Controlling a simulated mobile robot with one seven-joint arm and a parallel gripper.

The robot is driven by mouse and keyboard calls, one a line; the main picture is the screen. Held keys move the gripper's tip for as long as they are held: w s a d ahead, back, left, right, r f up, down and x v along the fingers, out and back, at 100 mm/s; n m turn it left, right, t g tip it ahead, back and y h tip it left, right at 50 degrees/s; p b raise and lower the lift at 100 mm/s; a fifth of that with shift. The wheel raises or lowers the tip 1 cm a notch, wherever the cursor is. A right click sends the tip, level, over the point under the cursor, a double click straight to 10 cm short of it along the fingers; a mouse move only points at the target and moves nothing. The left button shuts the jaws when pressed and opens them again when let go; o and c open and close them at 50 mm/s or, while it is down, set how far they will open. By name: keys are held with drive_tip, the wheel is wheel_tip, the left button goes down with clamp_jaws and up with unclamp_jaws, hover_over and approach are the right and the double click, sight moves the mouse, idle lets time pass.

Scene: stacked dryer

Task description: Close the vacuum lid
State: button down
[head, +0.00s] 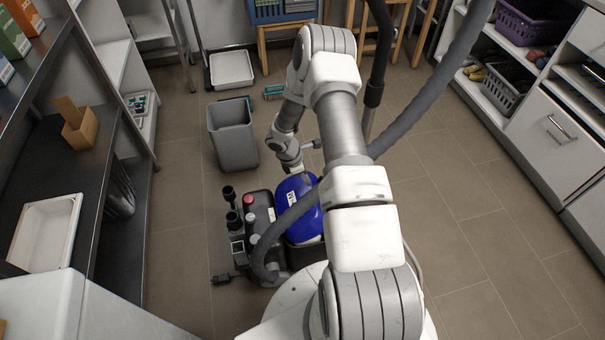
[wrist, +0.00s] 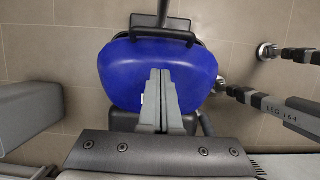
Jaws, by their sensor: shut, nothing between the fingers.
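The vacuum's blue lid (head: 297,205) is on the floor unit left of my arm in the head view, partly hidden by the grey hose and my arm. In the wrist view the blue lid (wrist: 128,78) fills the upper middle, with a dark handle frame around its far edge. My gripper (wrist: 160,75) is shut and empty, its fingertips over the middle of the lid; I cannot tell whether they touch it. In the head view my wrist is just above the lid, and the fingertips are hard to make out. Whether the lid is fully seated is unclear.
The vacuum's dark body (head: 258,215) has a thick grey hose (head: 440,85) running up past my arm. A grey bin (head: 232,135) stands behind it. Shelves line the left, and cabinets (head: 555,130) the right. Tiled floor (head: 460,210) is open at right.

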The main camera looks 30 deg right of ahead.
sight(315, 193)
drive_tip(key=d+f, duration=0.1)
drive_tip(key=d+f+b, duration=0.1)
drive_tip(key=d+f, duration=0.1)
drive_tip(key=shift+s+f, duration=0.2)
drive_tip(key=shift+s, duration=0.15)
drive_tip(key=shift+s+d+f, duration=0.2)
drive_tip(key=shift+d+f, duration=0.05)
drive_tip(key=shift+d, duration=0.4)
drive_tip(key=s+d+f+b, duration=0.1)
drive_tip(key=d+f+b, duration=0.4)
drive_tip(key=f, duration=0.2)
drive_tip(key=shift+s+d+f+b, duration=0.2)
drive_tip(key=shift+d+b, duration=0.1)
drive_tip(key=shift+b, duration=0.1)
